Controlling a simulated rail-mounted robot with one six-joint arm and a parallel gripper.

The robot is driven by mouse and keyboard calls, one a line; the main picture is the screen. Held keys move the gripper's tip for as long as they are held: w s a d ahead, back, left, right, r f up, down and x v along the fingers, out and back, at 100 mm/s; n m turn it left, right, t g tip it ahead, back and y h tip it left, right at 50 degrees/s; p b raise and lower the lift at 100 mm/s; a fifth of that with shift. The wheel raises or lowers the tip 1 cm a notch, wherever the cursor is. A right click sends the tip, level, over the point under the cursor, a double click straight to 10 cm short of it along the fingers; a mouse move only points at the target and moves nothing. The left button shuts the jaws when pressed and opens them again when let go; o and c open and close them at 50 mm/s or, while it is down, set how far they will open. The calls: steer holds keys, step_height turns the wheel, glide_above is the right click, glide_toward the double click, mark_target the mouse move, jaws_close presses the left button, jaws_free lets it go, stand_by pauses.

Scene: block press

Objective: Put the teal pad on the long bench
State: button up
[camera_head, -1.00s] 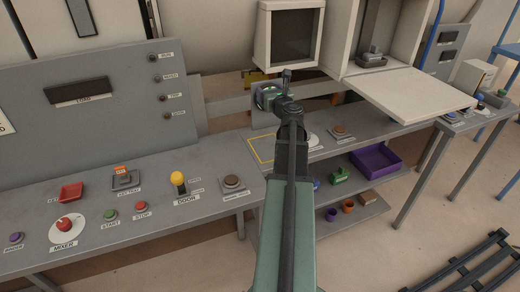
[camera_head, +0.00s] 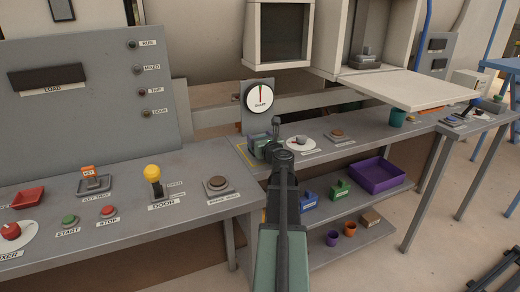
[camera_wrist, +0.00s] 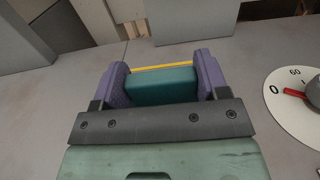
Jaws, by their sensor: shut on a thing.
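The teal pad (camera_wrist: 165,86) sits between the two purple fingers of my gripper (camera_wrist: 163,80) in the wrist view. My gripper is shut on it. In the head view my gripper (camera_head: 260,146) is low over the grey bench top (camera_head: 318,153), close to the left end of this section. The pad lies just in front of a yellow line (camera_wrist: 162,66) marked on the bench. I cannot tell whether its underside touches the bench.
A white dial with a red pointer (camera_wrist: 298,95) is right of my gripper. A round gauge (camera_head: 259,97) stands behind it. A brown button (camera_head: 337,134) and teal cup (camera_head: 397,117) are farther right. The lower shelf holds a purple tray (camera_head: 378,176).

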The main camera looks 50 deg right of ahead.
steer(key=o, duration=0.5)
steer(key=shift+f, duration=0.15)
steer(key=o, duration=0.5)
steer(key=shift+c, duration=0.2)
steer(key=shift+s+a+r+p, duration=0.1)
steer(key=shift+s+r+p, duration=0.05)
steer(key=shift+r+p, duration=0.15)
steer(key=v, duration=1.1)
steer(key=shift+s+a, duration=0.15)
steer(key=shift+s, duration=0.2)
